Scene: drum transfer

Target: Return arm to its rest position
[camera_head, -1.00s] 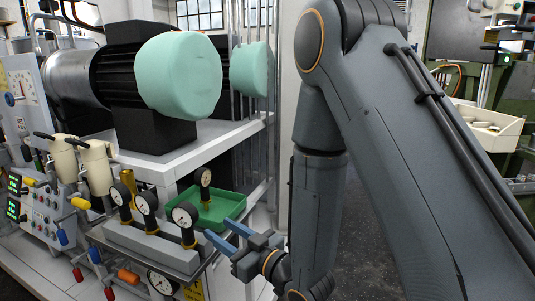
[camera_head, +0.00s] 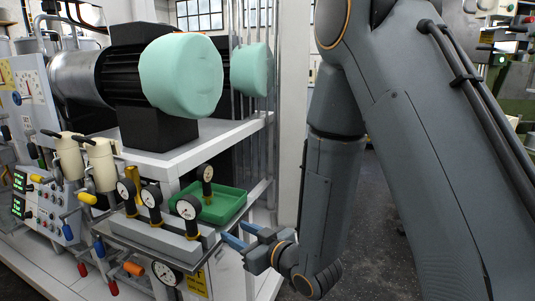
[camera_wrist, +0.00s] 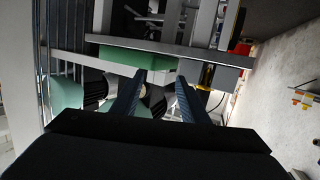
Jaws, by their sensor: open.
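My gripper (camera_head: 243,238) is at the lower middle of the head view, its two blue fingers apart with nothing between them. It is just right of the shelf with the gauges and apart from the green tray (camera_head: 234,207). My arm fills the right half of the head view, bent with the forearm hanging down. In the wrist view the two fingers (camera_wrist: 158,98) are spread and empty, pointing towards the shelf and the green tray (camera_wrist: 118,54).
A gauge (camera_head: 207,176) stands in the green tray. Several gauges (camera_head: 151,197) stand on a grey block in front of it. Motors with mint-green covers (camera_head: 181,76) sit on the white shelf above. Vertical bars (camera_head: 268,125) rise behind. Dark floor (camera_head: 372,230) shows clear at the right.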

